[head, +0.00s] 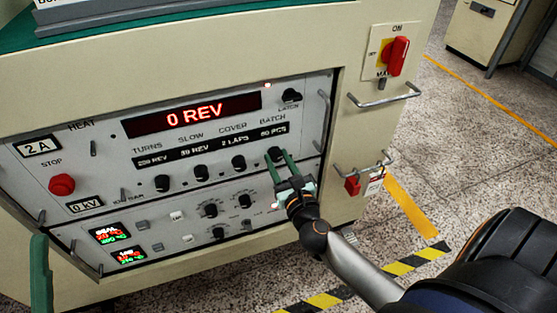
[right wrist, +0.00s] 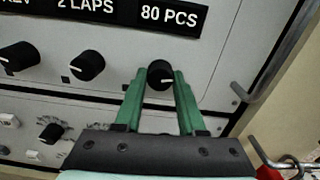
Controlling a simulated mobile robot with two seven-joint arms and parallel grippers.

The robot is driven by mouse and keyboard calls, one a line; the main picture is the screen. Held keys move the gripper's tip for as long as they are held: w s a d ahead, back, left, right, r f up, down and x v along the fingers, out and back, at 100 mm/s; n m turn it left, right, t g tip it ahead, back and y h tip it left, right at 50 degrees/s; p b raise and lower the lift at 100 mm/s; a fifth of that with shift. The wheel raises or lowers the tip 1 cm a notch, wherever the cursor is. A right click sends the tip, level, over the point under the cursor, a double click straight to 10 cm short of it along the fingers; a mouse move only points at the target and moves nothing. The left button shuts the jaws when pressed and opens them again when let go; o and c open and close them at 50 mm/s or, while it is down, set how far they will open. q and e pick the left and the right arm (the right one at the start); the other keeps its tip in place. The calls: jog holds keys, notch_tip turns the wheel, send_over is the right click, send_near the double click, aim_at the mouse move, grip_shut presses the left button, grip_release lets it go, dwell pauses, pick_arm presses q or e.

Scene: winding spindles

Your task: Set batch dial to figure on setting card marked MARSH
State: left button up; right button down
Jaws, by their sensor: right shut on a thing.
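The batch dial (right wrist: 160,74) is a black knob under the BATCH window (right wrist: 169,16), which reads 80 PCS in the right wrist view. In the head view the batch dial (head: 276,154) is at the right end of a row of black knobs. My right gripper (head: 279,156) is shut on the batch dial, its green fingers (right wrist: 159,82) on either side of the knob. A green upright piece (head: 40,275) at the lower left of the head view looks like a finger of my left gripper; its jaws cannot be judged. No card marked MARSH is readable.
The red display (head: 210,110) reads 0 REV. Knobs for turns (head: 162,183), slow (head: 200,173) and cover (head: 238,163) stand left of the batch dial. A red stop button (head: 62,184) and a red switch (head: 397,56) are on the machine. Metal handles project at right.

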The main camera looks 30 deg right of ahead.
jog(key=shift+r+n+p, duration=0.15)
jog(key=shift+n+p, duration=0.75)
jog(key=shift+p, duration=0.05)
jog(key=n+p, duration=0.2)
jog(key=n, duration=0.1)
jog(key=shift+n+p, duration=0.3)
jog(key=n+p, duration=0.2)
jog(key=n, duration=0.1)
jog(key=shift+n, duration=0.3)
jog(key=shift+n+p, duration=0.75)
jog(key=shift+n, duration=0.15)
pick_arm(q)
notch_tip(320, 180, up, 12)
jog(key=a+p, duration=0.1)
jog(key=p, duration=0.2)
pick_arm(e)
jog(key=n, duration=0.5)
jog(key=shift+n, duration=0.3)
jog(key=shift+n+p, duration=0.5)
jog(key=shift+n, duration=0.1)
pick_arm(q)
jog(key=w+f+n+y, duration=0.3)
jog(key=f+y, duration=0.2)
jog(key=shift+w+a+f, duration=0.2)
jog(key=shift+w+a, duration=0.1)
jog(key=shift+a, duration=0.1)
